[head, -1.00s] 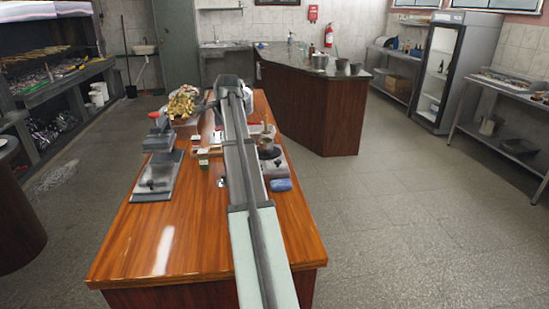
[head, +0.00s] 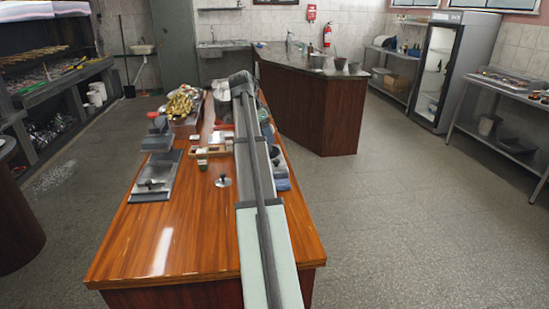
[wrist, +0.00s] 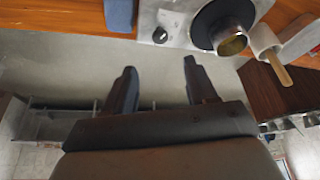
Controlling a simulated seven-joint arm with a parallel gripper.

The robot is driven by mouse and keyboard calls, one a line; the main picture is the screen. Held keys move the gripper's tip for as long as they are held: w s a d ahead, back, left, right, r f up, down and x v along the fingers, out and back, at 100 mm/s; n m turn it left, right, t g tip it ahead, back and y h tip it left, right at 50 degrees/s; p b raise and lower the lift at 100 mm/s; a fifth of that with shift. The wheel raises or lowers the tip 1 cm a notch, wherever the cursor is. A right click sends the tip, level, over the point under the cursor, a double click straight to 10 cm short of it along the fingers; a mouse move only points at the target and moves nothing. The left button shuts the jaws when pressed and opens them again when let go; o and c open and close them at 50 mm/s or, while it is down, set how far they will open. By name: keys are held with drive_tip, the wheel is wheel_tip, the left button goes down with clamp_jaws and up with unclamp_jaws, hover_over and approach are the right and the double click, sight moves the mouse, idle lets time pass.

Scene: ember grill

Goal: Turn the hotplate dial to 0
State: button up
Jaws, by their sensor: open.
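The hotplate (wrist: 180,32) shows at the top of the wrist view as a pale metal body with a dark round plate. Its small black dial (wrist: 160,35) sits on the face toward my gripper; I cannot read its setting. A dark pot with yellowish contents (wrist: 232,45) stands on the plate. My gripper (wrist: 157,68) is open and empty, its two fingers pointing toward the dial and apart from it. In the head view my arm hides the gripper and most of the hotplate.
A blue cloth (wrist: 118,14) lies beside the hotplate, left in the wrist view. A pale container with a wooden handle (wrist: 268,48) is on the other side. The wooden table (head: 165,240) is clear at its front. A grey appliance (head: 155,178) stands on its left.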

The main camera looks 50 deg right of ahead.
sight(277, 160)
drive_tip(key=x, duration=1.1)
drive_tip(key=shift+w+f, duration=0.1)
drive_tip(key=shift+f, duration=0.1)
drive_tip(key=shift+c, duration=0.2)
drive_tip(key=c, duration=1)
drive_tip(key=shift+s+n+t, duration=0.2)
drive_tip(key=shift+n+t, duration=0.2)
drive_tip(key=shift+n, duration=0.6)
drive_tip(key=shift+n+t, duration=0.5)
drive_tip(key=shift+n, duration=0.8)
drive_tip(key=o, duration=1)
drive_tip(key=shift+o, duration=0.2)
